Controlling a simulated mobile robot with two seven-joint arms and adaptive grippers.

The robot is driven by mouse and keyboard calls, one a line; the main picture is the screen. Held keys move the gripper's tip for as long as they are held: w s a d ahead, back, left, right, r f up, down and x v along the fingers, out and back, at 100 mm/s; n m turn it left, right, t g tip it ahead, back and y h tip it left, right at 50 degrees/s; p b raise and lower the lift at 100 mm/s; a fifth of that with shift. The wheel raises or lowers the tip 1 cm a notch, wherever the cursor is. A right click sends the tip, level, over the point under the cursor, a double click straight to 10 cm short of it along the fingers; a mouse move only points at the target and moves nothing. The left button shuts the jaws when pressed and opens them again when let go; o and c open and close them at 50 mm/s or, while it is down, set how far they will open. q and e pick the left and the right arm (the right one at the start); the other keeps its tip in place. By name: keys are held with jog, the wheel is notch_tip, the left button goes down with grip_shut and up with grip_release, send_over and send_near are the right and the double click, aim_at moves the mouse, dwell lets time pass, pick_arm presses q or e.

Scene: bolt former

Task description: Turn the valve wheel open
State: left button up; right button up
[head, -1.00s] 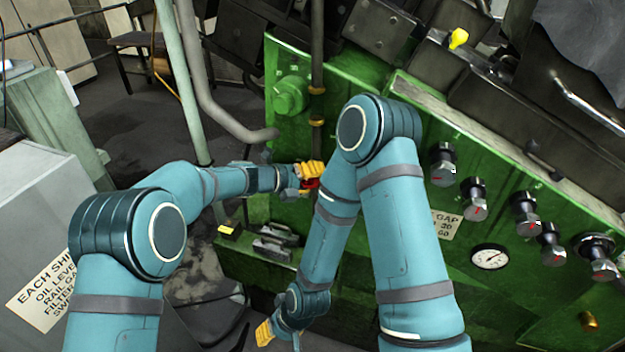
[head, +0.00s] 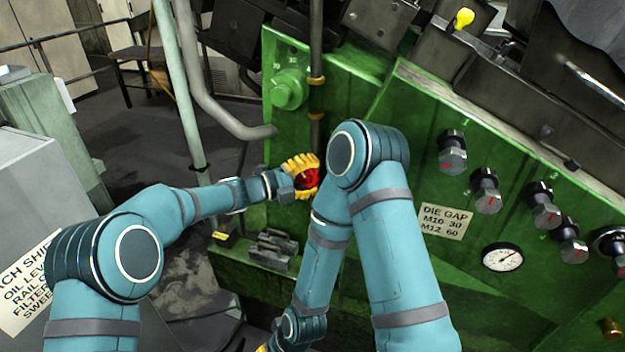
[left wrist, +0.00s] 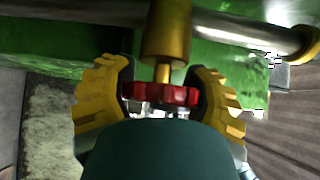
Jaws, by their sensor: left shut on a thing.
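The red valve wheel (head: 307,180) is on a vertical pipe at the front of the green machine, partly hidden by my left gripper. In the left wrist view the red wheel (left wrist: 160,93) sits below a brass valve body (left wrist: 167,35), between two yellow fingers. My left gripper (head: 303,177) is shut on the wheel, with a finger on each side of its rim; it also shows in the left wrist view (left wrist: 160,97). My right gripper (head: 262,348) is mostly cut off at the bottom edge, low by the machine's foot, so its fingers cannot be read.
The green machine panel (head: 400,185) carries several dark knobs (head: 486,190), a gauge (head: 502,257) and a die gap label (head: 446,221). A grey pipe (head: 215,100) bends close to the left of the valve. Dark metal blocks (head: 271,247) lie on a ledge below the wheel.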

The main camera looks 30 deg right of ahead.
pick_arm(q)
jog(key=shift+f, duration=0.15)
jog(key=o, duration=1.3)
jog(key=a, duration=1.2)
jog(key=shift+w, duration=0.4)
